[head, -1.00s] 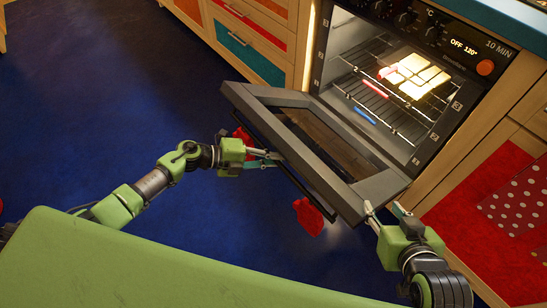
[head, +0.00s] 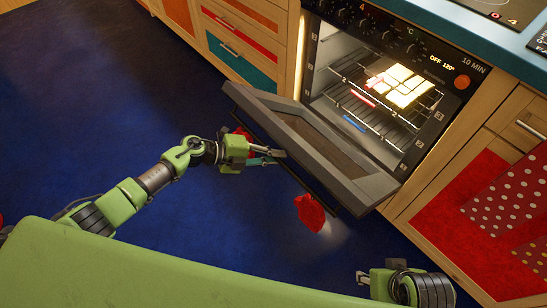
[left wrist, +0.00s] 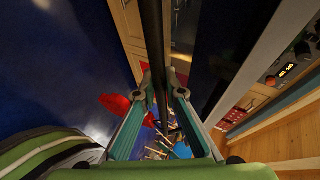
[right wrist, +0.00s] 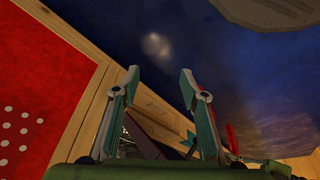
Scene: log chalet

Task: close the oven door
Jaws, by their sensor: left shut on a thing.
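The oven door (head: 365,187) hangs open on the dark oven (head: 425,55), sloping outward from its bottom edge. Its handle bar runs along the door's outer edge. My left gripper (head: 280,157) is at this edge, shut on the handle. In the left wrist view the dark handle (left wrist: 153,40) passes between the fingers (left wrist: 160,92). My right gripper (head: 362,278) is apart from the door, low at the right. In the right wrist view its fingers (right wrist: 158,82) are spread with nothing between them.
The lit oven cavity holds a rack (head: 375,112) with pale blocks (head: 400,85) on it. A red cloth-like thing (head: 310,212) shows below the door. Wooden cabinets (head: 475,185) flank the oven. The blue floor (head: 120,90) at the left is clear.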

